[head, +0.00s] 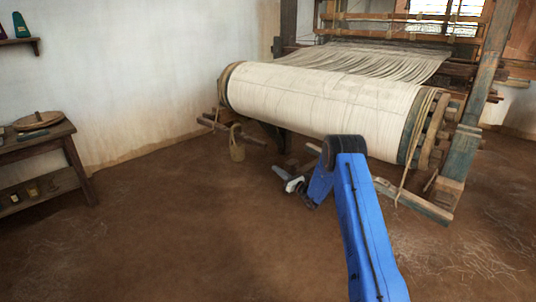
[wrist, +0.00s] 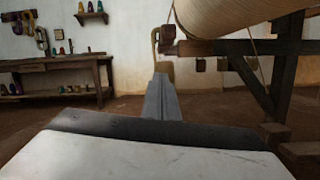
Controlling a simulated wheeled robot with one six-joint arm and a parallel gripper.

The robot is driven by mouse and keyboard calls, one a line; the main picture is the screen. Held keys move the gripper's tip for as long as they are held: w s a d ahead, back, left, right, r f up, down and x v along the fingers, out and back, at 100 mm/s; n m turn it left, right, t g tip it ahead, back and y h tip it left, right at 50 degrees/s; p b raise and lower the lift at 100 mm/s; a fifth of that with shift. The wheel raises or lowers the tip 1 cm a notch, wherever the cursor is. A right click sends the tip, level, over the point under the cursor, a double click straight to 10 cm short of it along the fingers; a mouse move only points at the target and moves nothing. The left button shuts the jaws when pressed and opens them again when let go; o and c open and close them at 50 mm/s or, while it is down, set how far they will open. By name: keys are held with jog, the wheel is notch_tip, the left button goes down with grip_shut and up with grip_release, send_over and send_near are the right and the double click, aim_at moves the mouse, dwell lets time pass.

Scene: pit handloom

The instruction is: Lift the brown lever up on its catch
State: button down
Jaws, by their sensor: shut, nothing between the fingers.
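A brown wooden bar (head: 250,139), which looks like the lever, sticks out low under the left end of the cloth beam. In the wrist view a brown bar (wrist: 222,47) runs level below the beam, above and right of my fingertips. Its catch cannot be made out. My gripper (head: 287,181) is shut and empty, low in front of the loom, right of and nearer than the bar and apart from it.
The cloth beam (head: 318,104), wound with cream cloth, spans above the bar. The weight (head: 237,150) hangs by a loop near the bar. A loom post (head: 457,165) stands at right. A wooden side table (head: 36,143) stands at left. The floor between is clear.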

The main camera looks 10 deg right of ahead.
jog(key=w+a+r, duration=0.4)
jog(key=w+r, duration=0.1)
jog(key=w, duration=0.4)
jog(key=shift+r, duration=0.35)
dwell(0.3)
notch_tip(320, 180, up, 8)
dwell(0.3)
